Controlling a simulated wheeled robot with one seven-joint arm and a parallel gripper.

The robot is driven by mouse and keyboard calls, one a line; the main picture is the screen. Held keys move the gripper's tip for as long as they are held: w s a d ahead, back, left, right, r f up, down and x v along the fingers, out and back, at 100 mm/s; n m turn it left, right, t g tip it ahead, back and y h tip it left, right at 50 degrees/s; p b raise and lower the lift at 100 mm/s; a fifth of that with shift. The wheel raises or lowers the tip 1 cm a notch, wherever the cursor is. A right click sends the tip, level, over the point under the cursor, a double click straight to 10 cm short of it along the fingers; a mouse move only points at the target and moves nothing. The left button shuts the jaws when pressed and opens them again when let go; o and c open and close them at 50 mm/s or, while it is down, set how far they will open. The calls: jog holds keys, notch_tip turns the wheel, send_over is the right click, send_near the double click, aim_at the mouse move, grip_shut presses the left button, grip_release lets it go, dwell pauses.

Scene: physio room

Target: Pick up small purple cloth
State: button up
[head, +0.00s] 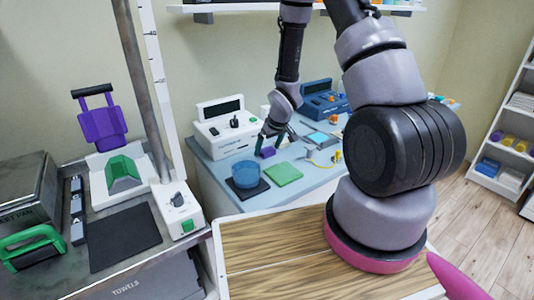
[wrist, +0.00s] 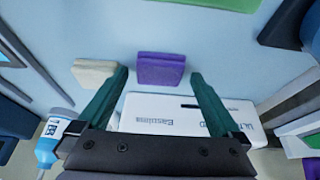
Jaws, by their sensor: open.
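The small purple cloth (head: 266,153) lies folded on the light blue table top in the head view, right below my gripper (head: 269,137). In the wrist view the purple cloth (wrist: 161,68) is a flat purple square lying between the tips of my gripper (wrist: 158,75). The two dark green fingers are spread wide, one on each side of the cloth. The gripper is open and holds nothing. The wrist view does not clearly show how high the fingertips are above the table.
A cream pad (wrist: 95,72) lies just left of the left finger. A white device (wrist: 170,113) lies behind the cloth, under the gripper. A green cloth (head: 284,173) and a blue round bowl (head: 245,175) on a dark mat (head: 252,190) stand toward the table's near edge.

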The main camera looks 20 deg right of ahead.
aim_at(268, 151)
jog(key=shift+f, duration=0.3)
jog(key=c, duration=1.3)
jog(key=shift+o, duration=0.2)
jog(key=shift+r, duration=0.1)
notch_tip(268, 151, up, 10)
